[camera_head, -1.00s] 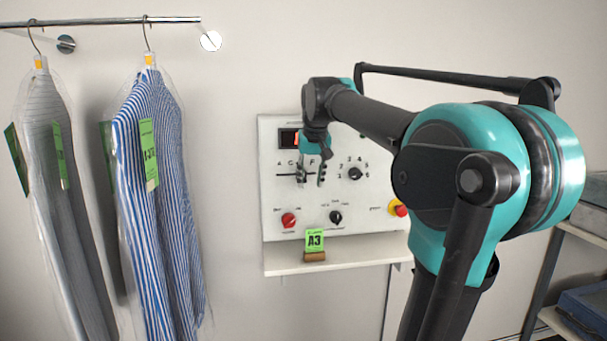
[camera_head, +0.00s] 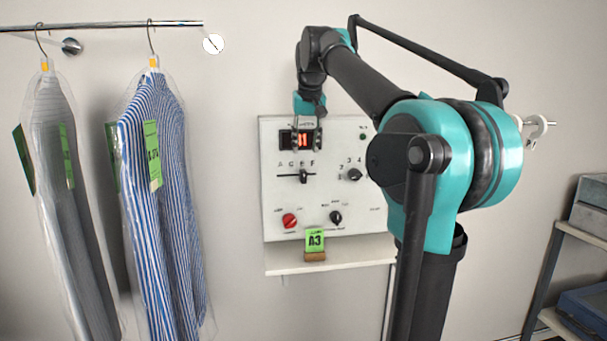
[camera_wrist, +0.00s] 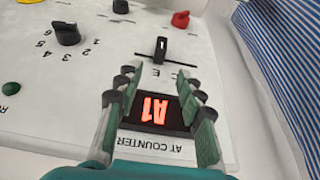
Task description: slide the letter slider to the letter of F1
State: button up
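The letter slider's black knob (camera_head: 304,176) stands on a horizontal slot in the white control panel (camera_head: 275,215), with a row of letters above it. In the wrist view the knob (camera_wrist: 160,47) is beside the letter E. My gripper (camera_head: 305,145) is open and empty, above the knob and apart from it. In the wrist view its two fingers (camera_wrist: 156,84) are spread on either side of the lit red display (camera_wrist: 152,110). The display appears to read A1, but this view is turned over, so I cannot be sure.
A green card (camera_head: 315,240) stands on the shelf (camera_head: 330,265) below. The panel also has a number dial (camera_head: 354,175), a red knob (camera_head: 290,220) and a black knob (camera_head: 336,217). Bagged garments, including a striped shirt (camera_head: 160,190), hang at left. My arm hides the panel's right side.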

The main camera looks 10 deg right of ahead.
aim_at(304, 171)
jog(key=x, duration=1.1)
jog(key=shift+w, duration=0.1)
grip_shut()
